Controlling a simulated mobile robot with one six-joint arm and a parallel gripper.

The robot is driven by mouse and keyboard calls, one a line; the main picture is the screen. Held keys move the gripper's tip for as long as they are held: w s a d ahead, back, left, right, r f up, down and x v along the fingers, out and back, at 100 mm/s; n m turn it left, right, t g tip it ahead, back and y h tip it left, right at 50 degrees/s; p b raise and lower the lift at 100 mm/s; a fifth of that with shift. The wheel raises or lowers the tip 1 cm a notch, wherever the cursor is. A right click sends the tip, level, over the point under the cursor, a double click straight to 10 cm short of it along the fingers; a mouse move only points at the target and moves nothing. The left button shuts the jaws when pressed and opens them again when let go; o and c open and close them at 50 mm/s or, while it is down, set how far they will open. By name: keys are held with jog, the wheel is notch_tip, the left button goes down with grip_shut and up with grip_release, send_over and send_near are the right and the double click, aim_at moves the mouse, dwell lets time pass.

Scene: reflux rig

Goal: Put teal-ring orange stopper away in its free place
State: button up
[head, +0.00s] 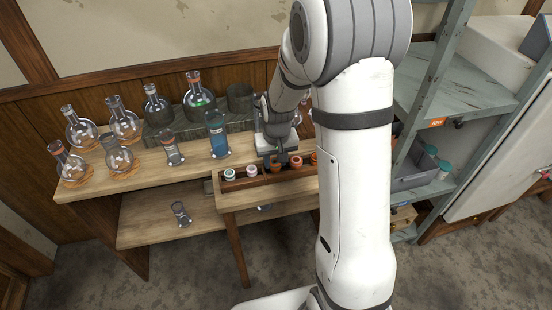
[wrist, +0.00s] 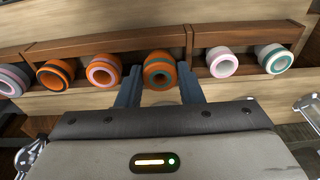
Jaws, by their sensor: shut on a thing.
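The teal-ring orange stopper (wrist: 160,70) is between the two fingers of my gripper (wrist: 159,88) in the wrist view, and the fingers are shut on it. In the head view the orange stopper (head: 276,168) is under my gripper (head: 279,158), in line with the other stoppers at the wooden rack (head: 245,186). Its hollow top faces the wrist camera. I cannot tell whether its lower end is seated in the rack, as that part is hidden.
In the wrist view, an orange stopper with a pink ring (wrist: 103,71) and a dark-ringed orange one (wrist: 55,74) are left of it. A pink-ringed white stopper (wrist: 222,62) and a teal-ringed white one (wrist: 274,58) are right. A blue-filled bottle (head: 216,135) stands behind the rack, beside flasks (head: 124,120).

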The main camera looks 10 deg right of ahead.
aim_at(276, 164)
jog(key=shift+f, duration=0.2)
jog(key=shift+f+b, duration=0.3)
jog(key=shift+b, duration=0.15)
jog(key=o, duration=0.9)
jog(key=shift+s+r, duration=0.25)
jog(key=shift+r, duration=1.7)
jog(key=shift+s+r, duration=0.2)
jog(key=shift+r, duration=1.75)
